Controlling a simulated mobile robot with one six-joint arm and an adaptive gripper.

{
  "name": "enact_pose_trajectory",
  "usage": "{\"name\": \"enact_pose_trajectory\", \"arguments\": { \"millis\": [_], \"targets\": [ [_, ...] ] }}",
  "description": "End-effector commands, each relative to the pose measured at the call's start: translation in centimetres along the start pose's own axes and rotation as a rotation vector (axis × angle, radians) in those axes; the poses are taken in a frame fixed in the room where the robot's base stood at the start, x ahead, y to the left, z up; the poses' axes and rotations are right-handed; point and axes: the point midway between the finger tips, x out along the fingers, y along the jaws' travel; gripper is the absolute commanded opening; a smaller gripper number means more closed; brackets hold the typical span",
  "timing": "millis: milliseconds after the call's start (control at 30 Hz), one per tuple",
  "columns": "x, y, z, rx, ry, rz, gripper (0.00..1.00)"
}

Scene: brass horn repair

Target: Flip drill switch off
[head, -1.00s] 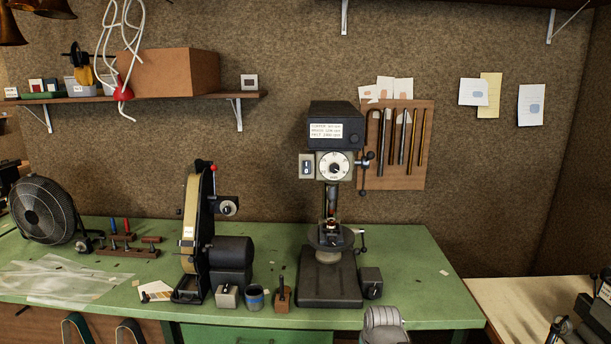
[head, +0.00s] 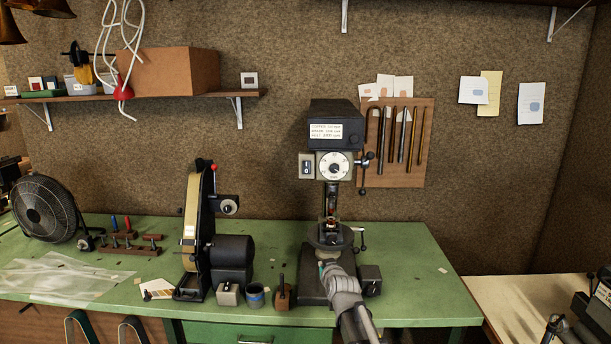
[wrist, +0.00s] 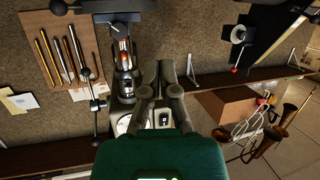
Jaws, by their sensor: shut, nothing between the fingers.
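The drill press (head: 336,125) stands on the green bench, with a dark head and a round white dial (head: 334,166). Its switch (head: 305,166), a dark rocker on a pale plate, is left of the dial; I cannot tell its position. My gripper (head: 326,266) is in front of the drill's base, below the switch and apart from it. In the wrist view, which is upside down, my gripper (wrist: 160,72) is shut and empty. The switch (wrist: 163,118) shows between the finger linkages, beside the partly covered dial (wrist: 123,124).
A belt sander (head: 195,230) stands left of the drill, with small blocks and a blue-banded cup (head: 254,296) between them. The drill's handle (head: 365,172) sticks out right of the dial. A tool board (head: 410,143) hangs behind. The bench's right end is mostly clear.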

Motion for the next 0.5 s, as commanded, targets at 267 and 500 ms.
{"name": "enact_pose_trajectory", "arguments": {
  "millis": [267, 500],
  "targets": [
    [2.0, -1.4, -6.3, -0.018, 0.253, 0.038, 0.0],
    [2.5, -2.5, -11.3, -0.021, 0.466, 0.092, 0.0]
  ]
}}
